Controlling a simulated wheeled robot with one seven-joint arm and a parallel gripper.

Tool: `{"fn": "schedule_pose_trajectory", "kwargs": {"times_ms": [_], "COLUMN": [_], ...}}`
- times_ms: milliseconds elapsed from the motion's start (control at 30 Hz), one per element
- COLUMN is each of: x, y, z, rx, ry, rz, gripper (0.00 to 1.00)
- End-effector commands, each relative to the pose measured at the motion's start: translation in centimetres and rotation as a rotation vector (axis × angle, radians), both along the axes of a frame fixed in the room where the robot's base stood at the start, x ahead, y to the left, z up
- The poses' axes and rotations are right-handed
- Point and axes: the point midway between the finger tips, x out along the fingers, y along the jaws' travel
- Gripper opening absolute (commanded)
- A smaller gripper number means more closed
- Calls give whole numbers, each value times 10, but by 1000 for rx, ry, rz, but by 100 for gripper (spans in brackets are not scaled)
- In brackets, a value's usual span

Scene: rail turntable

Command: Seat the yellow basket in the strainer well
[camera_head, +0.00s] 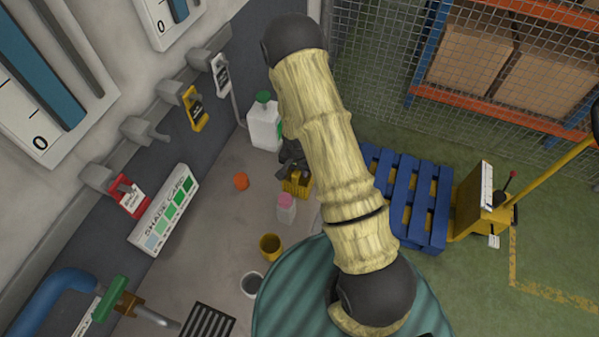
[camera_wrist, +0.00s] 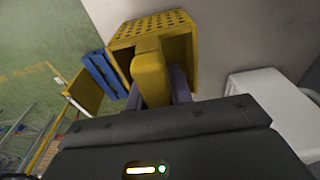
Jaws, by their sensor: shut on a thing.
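The yellow basket (camera_head: 297,187) is at my gripper (camera_head: 293,165) in the head view, above the grey counter. In the wrist view the basket (camera_wrist: 152,27) shows its perforated face and a thick yellow tab. My gripper (camera_wrist: 157,85) is shut on that tab, with a grey finger on each side. A round grey-rimmed opening (camera_head: 251,284), which looks like the strainer well, is at the lower middle of the head view, below and left of the basket. Part of the basket is hidden behind my gripper in the head view.
A yellow cup (camera_head: 270,246) stands between the basket and the round opening. A pink-capped bottle (camera_head: 286,209), an orange piece (camera_head: 241,181) and a white jug (camera_head: 264,125) are close by. A dark grate (camera_head: 207,322) and a tap (camera_head: 111,299) are at lower left.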

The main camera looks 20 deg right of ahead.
Motion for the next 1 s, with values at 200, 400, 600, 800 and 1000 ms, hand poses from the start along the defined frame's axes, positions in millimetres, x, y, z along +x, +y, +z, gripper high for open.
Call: {"fn": "schedule_pose_trajectory", "kwargs": {"times_ms": [200,400,600,800,1000], "x": [1,2,1,0,0], "y": [-1,0,-1,0,0], "z": [22,53,82,95,96], "rx": [1,2,1,-1,0], "ry": [-6,-6,-4,-1,0], "rz": [-2,-2,-2,0,0], "gripper": [0,0,0,0,0]}}
